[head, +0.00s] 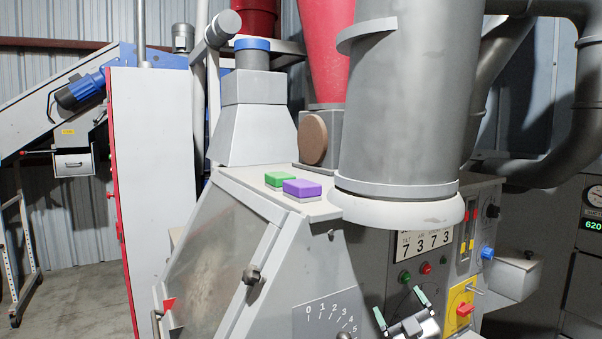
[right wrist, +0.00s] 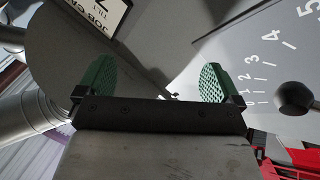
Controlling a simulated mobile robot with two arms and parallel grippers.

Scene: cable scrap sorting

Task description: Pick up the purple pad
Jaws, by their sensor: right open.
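The purple pad (head: 302,188) lies on the grey top ledge of the machine in the head view, with a pale underside layer. A green pad (head: 279,179) lies right behind it to the left; I cannot tell whether they touch. My right gripper (head: 400,303) is at the bottom of the head view, in front of the machine's panel, below and to the right of the purple pad. Its green-padded fingers are apart and empty, as the right wrist view (right wrist: 157,82) also shows. The purple pad is not visible in the right wrist view. My left gripper is not in view.
A large grey cylinder (head: 405,110) with a pale base ring stands just right of the pads. A brown disc (head: 313,139) and a grey hopper (head: 248,125) stand behind. The front panel has knobs, a yellow-backed red switch (head: 464,310) and a dial lever (right wrist: 294,96).

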